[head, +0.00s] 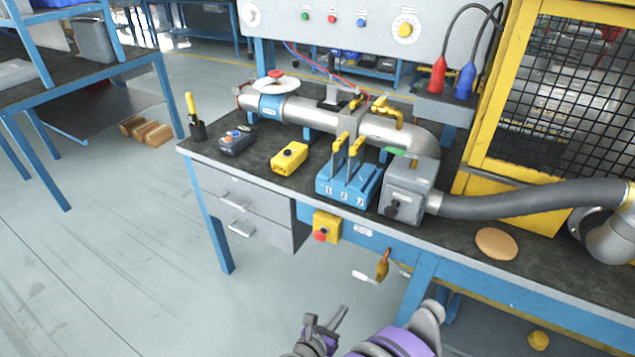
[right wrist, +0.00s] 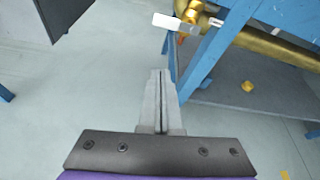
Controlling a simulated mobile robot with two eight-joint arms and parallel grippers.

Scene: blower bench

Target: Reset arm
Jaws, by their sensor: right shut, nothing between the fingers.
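My right gripper (head: 335,316) is low at the bottom of the head view, in front of the bench and below its top. In the right wrist view its two fingers (right wrist: 160,76) are together, with nothing between them. The purple part beside it in the head view is my own arm. My left gripper is in neither view.
The workbench (head: 270,185) has a metal pipe (head: 312,112), a blue lever block (head: 348,185), a grey box (head: 408,195) with a hose (head: 530,200), and a yellow box (head: 290,157). A brass valve (right wrist: 190,10) hangs at its front edge.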

